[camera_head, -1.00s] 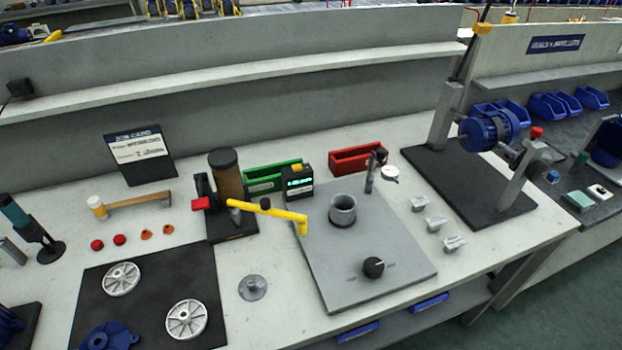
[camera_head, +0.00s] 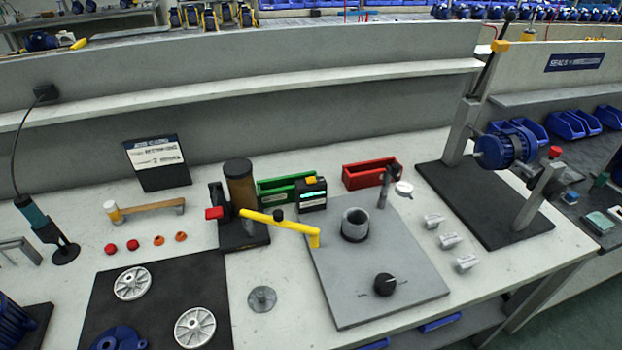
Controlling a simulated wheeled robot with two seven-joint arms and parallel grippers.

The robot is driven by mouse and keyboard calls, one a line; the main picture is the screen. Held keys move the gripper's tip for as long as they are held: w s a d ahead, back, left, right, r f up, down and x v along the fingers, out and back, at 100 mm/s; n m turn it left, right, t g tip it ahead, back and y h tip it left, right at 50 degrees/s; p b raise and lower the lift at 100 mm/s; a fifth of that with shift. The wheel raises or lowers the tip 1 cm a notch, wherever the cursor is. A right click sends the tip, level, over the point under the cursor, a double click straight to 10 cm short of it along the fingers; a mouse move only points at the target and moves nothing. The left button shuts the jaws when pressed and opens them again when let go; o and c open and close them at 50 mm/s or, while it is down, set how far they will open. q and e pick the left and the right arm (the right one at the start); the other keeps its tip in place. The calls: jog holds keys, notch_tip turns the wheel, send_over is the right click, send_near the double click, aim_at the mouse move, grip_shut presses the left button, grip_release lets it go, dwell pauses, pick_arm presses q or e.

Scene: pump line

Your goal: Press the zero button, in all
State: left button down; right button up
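A small black box with a display (camera_head: 313,198) stands on the bench behind the grey plate. A yellow button (camera_head: 311,180) sits on its top; I see no lettering on it, so I cannot tell whether it is the zero button. The box's display has a faint lit strip that is too small to read. A black knob (camera_head: 384,284) is on the front of the grey plate (camera_head: 350,308). A red block (camera_head: 214,213) is beside the brown cylinder (camera_head: 240,186). Neither of my grippers is in view.
A yellow lever (camera_head: 285,224) reaches across in front of the display box. A green bin (camera_head: 275,190) and a red bin (camera_head: 370,175) stand behind. A grey cup (camera_head: 355,222) is on the plate. A blue motor stand (camera_head: 498,148) is at the right.

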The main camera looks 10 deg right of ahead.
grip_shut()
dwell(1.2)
